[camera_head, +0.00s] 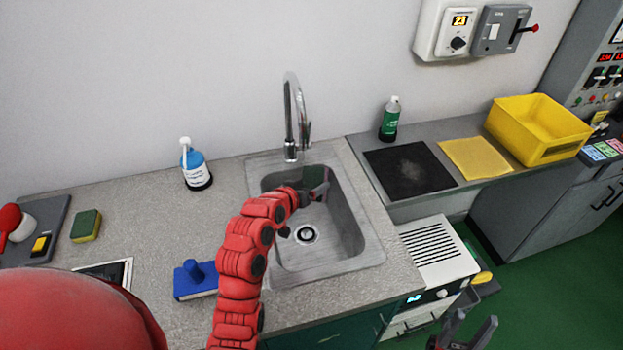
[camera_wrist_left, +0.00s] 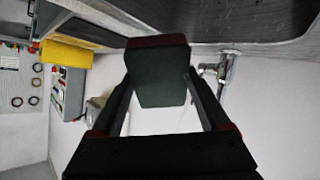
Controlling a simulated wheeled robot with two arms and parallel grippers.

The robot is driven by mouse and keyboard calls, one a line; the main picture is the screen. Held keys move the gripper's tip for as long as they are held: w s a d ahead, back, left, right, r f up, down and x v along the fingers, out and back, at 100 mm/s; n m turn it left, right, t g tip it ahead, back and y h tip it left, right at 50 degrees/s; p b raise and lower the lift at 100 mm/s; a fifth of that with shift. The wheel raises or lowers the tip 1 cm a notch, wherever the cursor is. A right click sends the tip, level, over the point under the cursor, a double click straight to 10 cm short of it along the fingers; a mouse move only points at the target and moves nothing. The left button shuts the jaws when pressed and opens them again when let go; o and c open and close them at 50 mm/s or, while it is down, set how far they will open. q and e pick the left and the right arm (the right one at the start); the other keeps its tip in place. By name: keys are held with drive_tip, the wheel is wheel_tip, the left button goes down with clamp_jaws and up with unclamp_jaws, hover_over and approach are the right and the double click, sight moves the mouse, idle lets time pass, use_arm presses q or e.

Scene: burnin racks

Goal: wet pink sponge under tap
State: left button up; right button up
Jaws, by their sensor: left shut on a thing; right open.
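My left gripper (camera_head: 318,190) is over the sink basin (camera_head: 345,235), shut on a sponge. In the left wrist view the sponge (camera_wrist_left: 160,78) shows a large dark green face and a dull pinkish-red layer along one edge, between the two fingers. In the head view only a dark part of it shows near the fingertips. The chrome tap (camera_head: 290,120) stands behind the basin, with its spout a little left of and above the sponge; the tap also shows in the left wrist view (camera_wrist_left: 222,72). I see no water stream. My right gripper (camera_head: 465,335) is open and empty, low at the right.
A green-and-yellow sponge (camera_head: 86,226), a blue brush (camera_head: 196,279) and a blue bottle (camera_head: 195,165) are on the counter left of the sink.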

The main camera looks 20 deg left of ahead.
use_arm(q)
drive_tip(key=s+d+p, duration=0.1)
drive_tip(key=s+d, duration=0.3)
drive_tip(key=shift+s+d, duration=0.25)
drive_tip(key=shift+s, duration=0.1)
drive_tip(key=shift+r, duration=0.1)
idle(1.1)
drive_tip(key=s+d+r+p, duration=0.2)
drive_tip(key=s+d+r, duration=0.1)
drive_tip(key=r, duration=0.1)
drive_tip(key=shift+s+d+p, duration=0.2)
drive_tip(key=shift+s+p, duration=0.05)
drive_tip(key=shift+p, duration=0.1)
idle(0.4)
